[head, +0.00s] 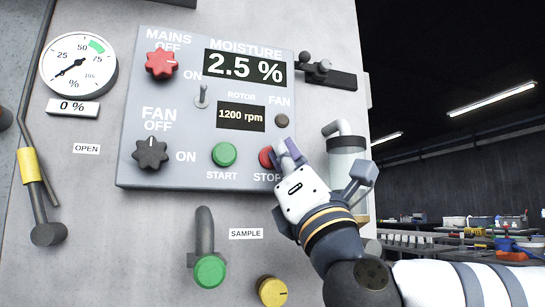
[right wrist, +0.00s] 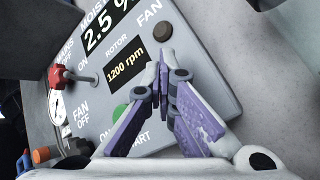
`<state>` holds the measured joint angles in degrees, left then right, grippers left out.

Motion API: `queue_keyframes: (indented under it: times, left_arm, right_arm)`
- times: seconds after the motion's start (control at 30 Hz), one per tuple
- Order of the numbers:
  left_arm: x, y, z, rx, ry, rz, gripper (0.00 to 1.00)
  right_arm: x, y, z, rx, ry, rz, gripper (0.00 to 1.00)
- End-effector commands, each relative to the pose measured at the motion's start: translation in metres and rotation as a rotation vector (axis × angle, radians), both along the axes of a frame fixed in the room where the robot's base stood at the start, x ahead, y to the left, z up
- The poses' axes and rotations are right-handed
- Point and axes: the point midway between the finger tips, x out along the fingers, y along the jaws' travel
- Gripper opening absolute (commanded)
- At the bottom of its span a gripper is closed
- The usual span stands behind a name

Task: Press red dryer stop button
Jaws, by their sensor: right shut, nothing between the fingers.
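The red stop button (head: 265,157) is on the lower right of the grey control panel (head: 180,182) in the head view. Its right side is covered by my right gripper (head: 286,148). The gripper is shut and empty, its fingertips in front of the button's right edge. Whether they touch it I cannot tell. In the right wrist view the closed fingers (right wrist: 163,62) point at the panel and hide the stop button. The green start button (head: 224,155) is left of the stop button and also shows in the right wrist view (right wrist: 120,112). My left gripper is out of view.
The panel also bears a red mains knob (head: 161,64), a black fan knob (head: 151,152), a toggle switch (head: 202,97) and displays reading 2.5 % and 1200 rpm. A clear cylinder with a bent pipe (head: 346,146) stands right of the panel, close behind my gripper.

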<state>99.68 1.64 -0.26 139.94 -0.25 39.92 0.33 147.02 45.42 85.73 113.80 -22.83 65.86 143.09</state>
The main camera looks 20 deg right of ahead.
Motion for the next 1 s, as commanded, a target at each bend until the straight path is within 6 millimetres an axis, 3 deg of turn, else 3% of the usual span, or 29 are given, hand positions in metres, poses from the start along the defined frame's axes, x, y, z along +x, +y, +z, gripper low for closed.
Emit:
queue_keyframes:
  times: [0.37,0.7,1.0]
  left_arm:
    - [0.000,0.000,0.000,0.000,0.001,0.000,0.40]
    - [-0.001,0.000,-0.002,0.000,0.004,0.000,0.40]
    - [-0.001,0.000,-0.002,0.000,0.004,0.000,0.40]
  right_arm:
    - [-0.001,0.000,0.000,0.001,0.001,0.000,0.00]
    - [-0.017,-0.001,-0.001,0.001,0.001,0.000,0.00]
    - [-0.020,0.000,0.000,0.001,0.000,0.001,0.00]
